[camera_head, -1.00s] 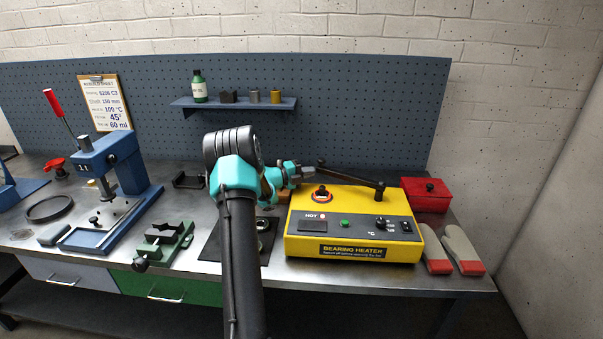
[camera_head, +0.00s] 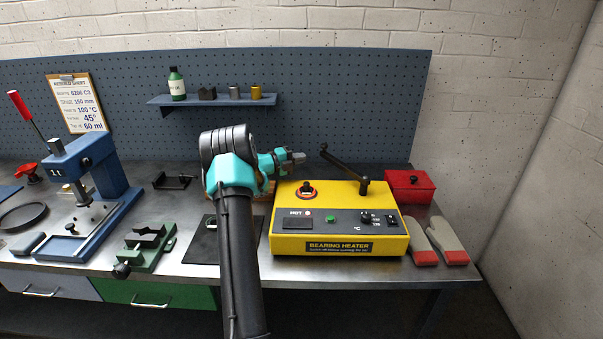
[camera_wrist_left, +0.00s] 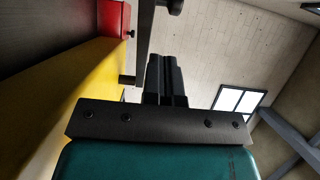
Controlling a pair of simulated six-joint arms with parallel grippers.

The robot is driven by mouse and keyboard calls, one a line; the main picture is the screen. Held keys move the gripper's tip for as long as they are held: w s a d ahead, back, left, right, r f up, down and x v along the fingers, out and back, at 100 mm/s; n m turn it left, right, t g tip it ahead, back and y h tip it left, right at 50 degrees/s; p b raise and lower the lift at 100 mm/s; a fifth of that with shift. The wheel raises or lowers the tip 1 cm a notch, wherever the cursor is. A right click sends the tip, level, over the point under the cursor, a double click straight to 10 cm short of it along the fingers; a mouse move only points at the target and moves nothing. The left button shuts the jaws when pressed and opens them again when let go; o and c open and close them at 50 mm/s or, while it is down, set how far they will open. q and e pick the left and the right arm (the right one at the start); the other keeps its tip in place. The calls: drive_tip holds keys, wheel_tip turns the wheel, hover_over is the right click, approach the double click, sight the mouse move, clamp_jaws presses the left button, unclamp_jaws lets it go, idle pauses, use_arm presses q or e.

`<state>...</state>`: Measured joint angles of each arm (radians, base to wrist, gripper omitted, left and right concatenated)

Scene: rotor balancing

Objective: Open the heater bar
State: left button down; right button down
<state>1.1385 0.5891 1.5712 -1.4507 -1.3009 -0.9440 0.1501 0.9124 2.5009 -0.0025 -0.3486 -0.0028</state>
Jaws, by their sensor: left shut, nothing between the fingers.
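The yellow bearing heater (camera_head: 340,246) stands on the bench right of centre. Its dark heater bar (camera_head: 345,167) runs from the post at the heater's back right up and left in the picture, its knobbed free end clear of the heater top. I cannot tell whether it is raised or swung back. My left gripper (camera_head: 299,158) is shut and empty, just left of the bar's free end with a small gap. In the left wrist view, the shut fingers (camera_wrist_left: 165,78) are beside the dark bar (camera_wrist_left: 145,40). My right gripper is not in view.
A red box (camera_head: 409,187) and gloves (camera_head: 448,241) are right of the heater. The blue press (camera_head: 95,190) and green vise (camera_head: 147,248) stand left. The pegboard (camera_head: 360,105) with its shelf (camera_head: 215,101) is behind.

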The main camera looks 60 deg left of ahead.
use_arm(q)
drive_tip(key=s+d+r, duration=0.1)
drive_tip(key=s+d, duration=0.3)
drive_tip(key=d, duration=0.3)
drive_tip(key=s+d+r, duration=0.2)
drive_tip(key=s+d, duration=0.1)
drive_tip(key=d, duration=0.4)
drive_tip(key=shift+s, duration=0.35)
